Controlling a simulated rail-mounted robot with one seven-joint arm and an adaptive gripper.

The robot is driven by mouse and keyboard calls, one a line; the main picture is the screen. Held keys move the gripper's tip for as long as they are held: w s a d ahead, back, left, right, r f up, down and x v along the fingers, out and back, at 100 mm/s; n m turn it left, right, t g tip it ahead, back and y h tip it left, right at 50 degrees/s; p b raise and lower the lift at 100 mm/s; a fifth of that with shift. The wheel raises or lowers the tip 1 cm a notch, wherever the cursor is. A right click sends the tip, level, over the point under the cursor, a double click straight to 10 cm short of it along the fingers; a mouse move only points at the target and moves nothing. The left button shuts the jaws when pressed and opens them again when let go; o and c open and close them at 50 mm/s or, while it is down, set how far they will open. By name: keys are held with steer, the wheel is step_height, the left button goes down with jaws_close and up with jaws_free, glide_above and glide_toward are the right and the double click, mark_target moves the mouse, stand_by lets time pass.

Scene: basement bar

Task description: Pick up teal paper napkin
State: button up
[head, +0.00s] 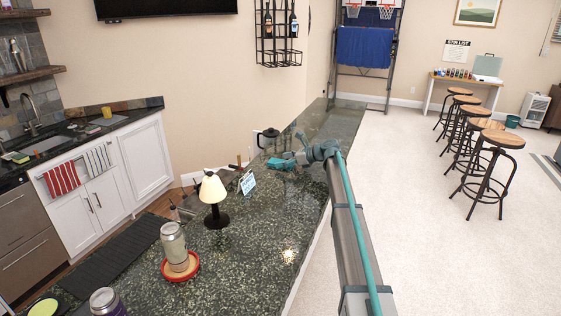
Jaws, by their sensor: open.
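A small teal patch (281,164) that looks like the teal paper napkin lies on the dark speckled counter (250,240), toward its far part. My gripper (298,154) is just to the right of the patch, at the end of my arm. It is open, and I see nothing held in it. The patch and the gripper overlap or nearly meet in the picture, and I cannot tell whether they touch. My arm also carries teal parts, so the border between the two is hard to make out.
On the counter, a small lamp (213,190), a sign card (248,183) and a dark mug (268,138) stand near the gripper. A can on a red coaster (180,269) is nearer. Wooden stools (500,139) stand on the right. The far counter end looks clear.

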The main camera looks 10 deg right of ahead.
steer(key=shift+w+a+f, duration=0.2)
steer(key=shift+a, duration=0.15)
steer(key=c, duration=0.8)
steer(key=shift+r, duration=0.1)
